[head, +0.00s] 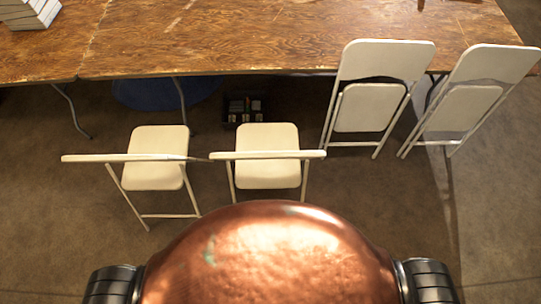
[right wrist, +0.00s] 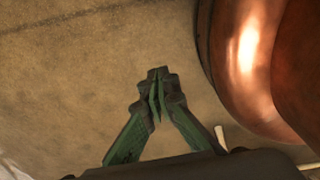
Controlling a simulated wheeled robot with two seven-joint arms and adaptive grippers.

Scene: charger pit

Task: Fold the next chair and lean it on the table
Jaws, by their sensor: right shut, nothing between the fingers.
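Two white chairs stand unfolded on the floor in the head view: the left unfolded chair (head: 155,174) and the middle unfolded chair (head: 267,172). Their backs face me and their seats are toward the table. Two more white chairs, one folded chair (head: 385,60) and the far right folded chair (head: 495,64), lean against the front edge of the wooden table (head: 230,40). My right gripper (right wrist: 157,75) shows in the right wrist view, its fingertips together with nothing between them, above bare floor. My left gripper is not in view.
A dark crate (head: 243,109) with items in it sits on the floor under the table edge. A stack of books (head: 30,14) lies on the table's left end. A blue round thing (head: 165,92) is under the table. Floor between the middle chair and the folded chairs is clear.

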